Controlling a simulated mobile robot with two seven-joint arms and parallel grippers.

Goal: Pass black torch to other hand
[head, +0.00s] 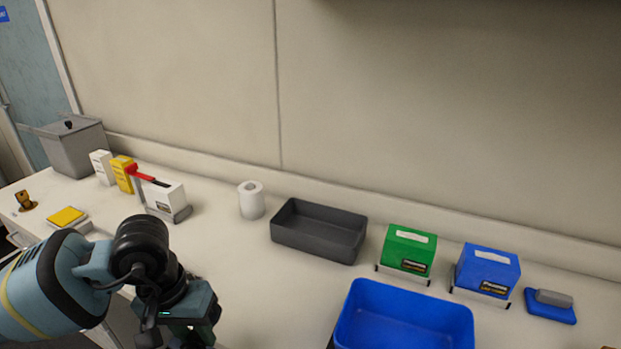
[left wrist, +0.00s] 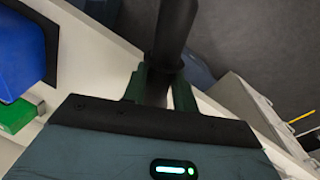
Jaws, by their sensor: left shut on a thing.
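The black torch (left wrist: 175,32) shows in the left wrist view as a dark cylinder running up out of the top edge. My left gripper (left wrist: 159,88) is shut on it, with one green finger on each side. In the head view my left gripper (head: 187,335) is at the bottom edge, in front of the bench. Its fingertips and the torch are cut off there. My right gripper is not in view.
The bench (head: 230,260) carries a grey tray (head: 320,250), a blue bin (head: 405,325), green (head: 407,262) and blue (head: 487,284) boxes, and a white roll (head: 251,202). Cartons and a grey container (head: 72,148) stand at the left. The bench's left-middle area is clear.

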